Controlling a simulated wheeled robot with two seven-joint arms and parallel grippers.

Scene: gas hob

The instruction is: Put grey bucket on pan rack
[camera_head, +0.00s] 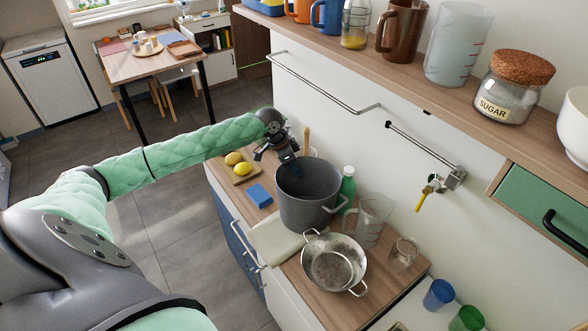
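My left gripper (288,160) points down at the bucket's far left rim. I cannot tell if it touches the rim or how far its fingers are apart. A metal rail (325,87) on the white wall above the counter may be the pan rack; nothing hangs on it. My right gripper is not in view.
A metal colander (333,262), a clear jug (371,218), a glass mug (403,253) and a green bottle (347,187) crowd the bucket's front and right. A blue sponge (259,195) and a lemon board (237,168) lie left.

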